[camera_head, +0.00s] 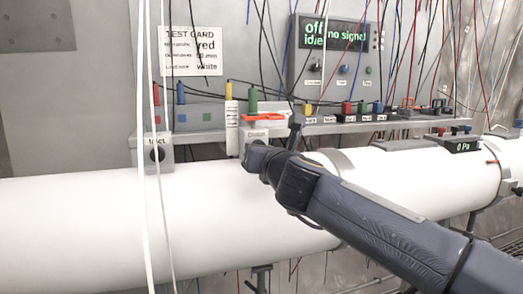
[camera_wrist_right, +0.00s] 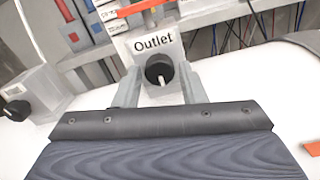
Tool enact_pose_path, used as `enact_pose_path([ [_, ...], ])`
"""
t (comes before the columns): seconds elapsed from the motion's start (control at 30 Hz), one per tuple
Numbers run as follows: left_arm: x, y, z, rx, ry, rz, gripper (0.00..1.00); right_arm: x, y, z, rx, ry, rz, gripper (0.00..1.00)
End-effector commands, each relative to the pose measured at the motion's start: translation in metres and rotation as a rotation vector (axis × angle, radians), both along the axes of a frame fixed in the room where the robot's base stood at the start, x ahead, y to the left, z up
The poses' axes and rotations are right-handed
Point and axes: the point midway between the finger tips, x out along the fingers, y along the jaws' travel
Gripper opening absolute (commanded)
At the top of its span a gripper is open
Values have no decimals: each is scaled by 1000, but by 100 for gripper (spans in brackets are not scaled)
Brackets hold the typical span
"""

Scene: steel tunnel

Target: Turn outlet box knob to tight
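The outlet box (camera_wrist_right: 150,45) is a grey box with a white "Outlet" label. Its round black knob (camera_wrist_right: 158,68) faces my right wrist camera, with a pale mark pointing down in that view. My right gripper (camera_wrist_right: 161,82) is open, one finger on each side of the knob. I cannot tell whether the fingers touch it. In the head view the outlet box (camera_head: 254,133) shows above my right gripper (camera_head: 257,158), which hides its knob. My left gripper is not in view.
The inlet box (camera_head: 157,152) with its black knob sits left on the white pipe (camera_head: 80,225). A shelf behind holds colored plugs and an orange handle (camera_head: 262,117). The monitor (camera_head: 335,45) reads "off", "no signal", "idle". Thin cables hang in front; a gauge (camera_head: 462,147) reads 0 Pa.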

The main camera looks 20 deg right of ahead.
Motion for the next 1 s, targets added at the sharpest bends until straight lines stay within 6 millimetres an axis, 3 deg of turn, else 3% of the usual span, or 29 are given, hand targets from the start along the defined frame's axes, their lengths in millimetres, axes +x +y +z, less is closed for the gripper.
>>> enact_pose_path([
  [0.1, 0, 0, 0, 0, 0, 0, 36, 0, 0, 1, -1, -2, 0, 50],
  [0.43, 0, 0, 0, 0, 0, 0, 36, -6, -1, 2, -2, -4, 0, 50],
  [0.8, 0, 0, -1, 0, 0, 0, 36, -64, -3, 3, -1, -5, 0, 50],
  [1.0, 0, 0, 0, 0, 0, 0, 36, -78, -3, 1, -1, -3, -1, 50],
])
